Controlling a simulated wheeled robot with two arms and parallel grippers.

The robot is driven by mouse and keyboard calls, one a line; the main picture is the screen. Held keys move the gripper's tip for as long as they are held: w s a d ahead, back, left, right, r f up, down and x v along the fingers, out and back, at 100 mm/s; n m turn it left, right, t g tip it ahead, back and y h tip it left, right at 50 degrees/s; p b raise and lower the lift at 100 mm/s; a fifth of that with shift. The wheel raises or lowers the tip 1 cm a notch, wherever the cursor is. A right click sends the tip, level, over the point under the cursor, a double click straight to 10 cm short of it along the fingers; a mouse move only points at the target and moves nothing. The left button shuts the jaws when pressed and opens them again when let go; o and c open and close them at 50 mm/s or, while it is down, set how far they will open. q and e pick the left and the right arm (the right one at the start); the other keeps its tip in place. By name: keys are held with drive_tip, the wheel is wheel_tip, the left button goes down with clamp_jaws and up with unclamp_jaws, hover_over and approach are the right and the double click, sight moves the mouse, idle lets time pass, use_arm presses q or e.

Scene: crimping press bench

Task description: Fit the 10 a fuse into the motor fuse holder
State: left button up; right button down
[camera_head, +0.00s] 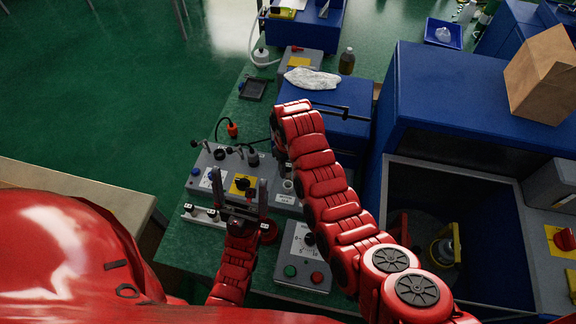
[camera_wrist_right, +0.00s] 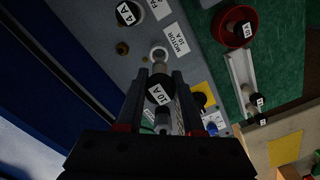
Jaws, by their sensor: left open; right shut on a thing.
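My right gripper (camera_wrist_right: 160,88) is shut on a fuse (camera_wrist_right: 157,94) with a black cap marked 10 A. The fuse's pale end points at the white-ringed motor fuse holder (camera_wrist_right: 158,53), beside the label "MOTOR 10 A" (camera_wrist_right: 177,40). The end overlaps the ring's edge in the wrist view; I cannot tell whether it is inside. In the head view a pale ring (camera_head: 288,186) shows on the grey panel, and my right arm hides most of the right gripper. My left gripper (camera_head: 243,186) is open over the grey box with a yellow plate.
Another fuse marked 10 A lies in a red dish (camera_wrist_right: 223,22). A pale rail (camera_wrist_right: 240,84) holds more black-capped fuses. A fuse marked 4 A (camera_wrist_right: 127,13) sits near the motor holder. A control box (camera_head: 305,255) with green and red buttons stands at the front; blue cabinets stand right.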

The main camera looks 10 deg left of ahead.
sight(288, 174)
drive_tip(key=shift+f+b, duration=0.85)
drive_tip(key=shift+f, duration=1.05)
drive_tip(key=shift+d, duration=0.1)
drive_tip(key=shift+b, duration=0.45)
drive_tip(key=shift+f+b, duration=1.1)
drive_tip(key=shift+f, duration=0.7)
drive_tip(key=shift+c, duration=2.3)
unclamp_jaws()
drive_tip(key=shift+r, duration=0.1)
